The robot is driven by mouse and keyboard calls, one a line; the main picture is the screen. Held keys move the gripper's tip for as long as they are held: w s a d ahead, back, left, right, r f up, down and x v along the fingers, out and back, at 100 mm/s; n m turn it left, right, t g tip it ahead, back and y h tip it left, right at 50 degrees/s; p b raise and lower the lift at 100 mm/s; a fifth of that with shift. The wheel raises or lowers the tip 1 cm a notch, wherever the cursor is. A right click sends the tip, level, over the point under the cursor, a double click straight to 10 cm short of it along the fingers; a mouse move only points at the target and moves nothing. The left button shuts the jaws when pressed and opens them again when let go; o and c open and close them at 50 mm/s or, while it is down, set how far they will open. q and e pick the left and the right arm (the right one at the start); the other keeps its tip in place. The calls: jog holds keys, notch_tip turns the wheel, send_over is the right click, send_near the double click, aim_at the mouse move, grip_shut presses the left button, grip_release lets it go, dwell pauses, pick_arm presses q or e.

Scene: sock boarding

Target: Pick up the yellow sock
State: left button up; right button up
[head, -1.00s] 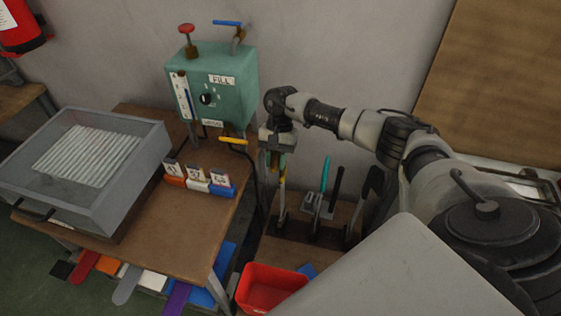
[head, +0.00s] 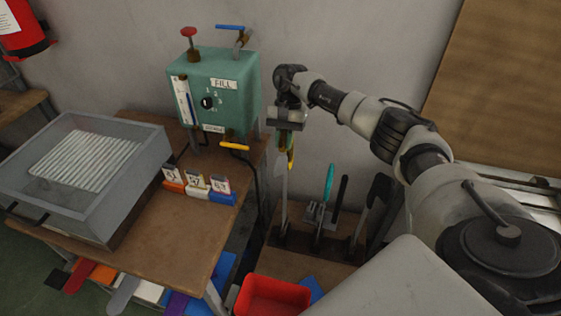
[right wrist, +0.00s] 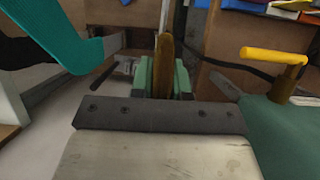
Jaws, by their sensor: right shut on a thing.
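The yellow sock (head: 291,152) shows as a narrow yellow strip between the fingers of my right gripper (head: 287,153). In the right wrist view it is a dark yellow, edge-on strip (right wrist: 165,65) between the green finger pads (right wrist: 164,78). The gripper is shut on it, above the left end of the rack. A thin grey upright board (head: 284,205) stands just below it. I cannot tell whether the sock still overlaps that board. My left gripper is not in view.
A teal sock (head: 328,182) stands upright beside it, close to the gripper in the wrist view (right wrist: 55,40). Dark upright boards (head: 374,205) stand further right. A green machine (head: 225,80) with a yellow lever (head: 234,146) is to the left. A red bin (head: 272,297) sits in front.

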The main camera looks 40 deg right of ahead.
jog(key=w+d+r+b, duration=0.1)
jog(key=w+d+r, duration=0.1)
jog(key=d, duration=0.1)
jog(key=w+d+b, duration=0.1)
jog(key=w, duration=0.1)
jog(key=shift+d+r+b, duration=0.15)
jog(key=shift+r+b, duration=0.15)
jog(key=shift+r, duration=0.1)
jog(key=shift+w+d+r+b, duration=0.25)
jog(key=shift+w+d+b, duration=0.25)
jog(key=shift+d+b, duration=0.05)
jog(key=shift+w+d+r+b, duration=0.1)
jog(key=shift+d+r+b, duration=0.2)
jog(key=shift+r+b, duration=0.1)
jog(key=shift+r, duration=0.1)
notch_tip(320, 180, up, 12)
jog(key=p, duration=0.9)
jog(key=shift+r+p, duration=0.25)
jog(key=shift+p, duration=0.05)
